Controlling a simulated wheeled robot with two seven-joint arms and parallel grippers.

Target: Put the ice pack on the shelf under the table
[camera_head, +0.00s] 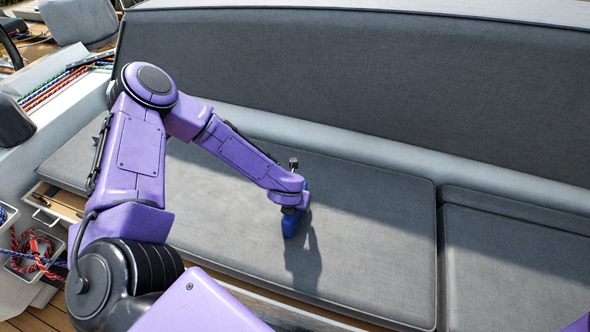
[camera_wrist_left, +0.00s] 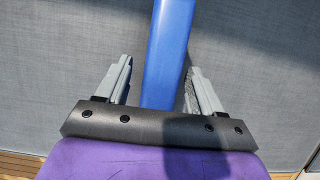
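The blue ice pack (camera_head: 291,223) is on the grey seat cushion, below my left gripper (camera_head: 298,207). In the left wrist view the ice pack (camera_wrist_left: 168,50) is a long blue bar running between the two grey fingers of my left gripper (camera_wrist_left: 160,75). The fingers are apart, with a clear gap on its left side. The right finger is close to it; I cannot tell whether they touch. In the head view my wrist hides the top of the ice pack and the fingers. My right gripper is out of view. I cannot make out a table or its shelf.
The bench cushion (camera_head: 370,240) is broad and clear around the ice pack, with a tall backrest (camera_head: 370,90) behind. A second cushion (camera_head: 515,265) lies to the right.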

